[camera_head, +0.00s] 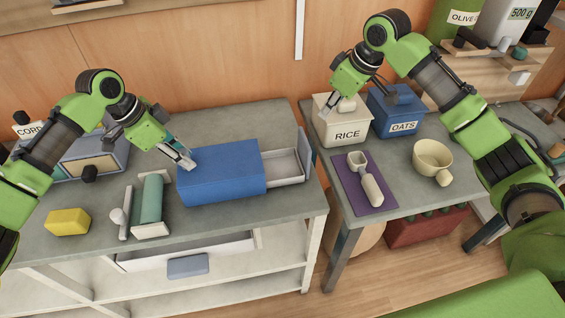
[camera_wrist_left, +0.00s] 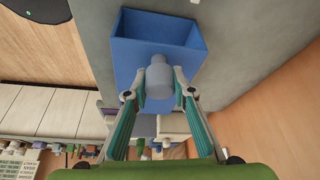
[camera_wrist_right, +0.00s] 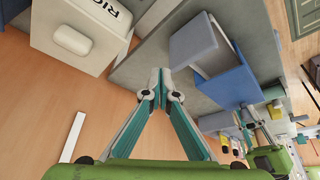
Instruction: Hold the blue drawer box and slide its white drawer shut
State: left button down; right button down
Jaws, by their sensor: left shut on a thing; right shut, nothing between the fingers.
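The blue drawer box (camera_head: 222,175) lies on the grey left table. Its white drawer (camera_head: 283,167) sticks out of the right end, with a grey-blue front panel (camera_head: 308,155). The panel also shows in the right wrist view (camera_wrist_right: 194,42), with the blue box behind it. My left gripper (camera_head: 187,161) is at the box's upper left part. In the left wrist view its fingers close around a grey-blue knob (camera_wrist_left: 159,76) against the blue box (camera_wrist_left: 125,62). My right gripper (camera_head: 341,106) is shut and empty, right of the drawer front, by the rice bin; its fingertips meet in the right wrist view (camera_wrist_right: 161,92).
The rice bin (camera_head: 332,128) and oats bin (camera_head: 396,112) stand on the right table, with a scoop on a purple mat (camera_head: 353,196) and a cream mug (camera_head: 432,158). A green roller (camera_head: 152,200) and yellow block (camera_head: 67,222) lie left of the box. A gap separates the tables.

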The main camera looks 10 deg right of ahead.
pick_arm(q)
jog(key=shift+f, duration=0.15)
pick_arm(e)
notch_tip(320, 180, down, 8)
jog(key=s+a+n, duration=0.1)
jog(key=a, duration=0.1)
jog(key=shift+s+f+g+h, duration=0.15)
jog(key=shift+s+g+h, duration=0.2)
jog(key=shift+g+h, duration=0.05)
jog(key=shift+a, duration=0.1)
dwell(1.4)
jog(key=a, duration=1.2)
jog(key=shift+a, duration=0.15)
dwell(1.4)
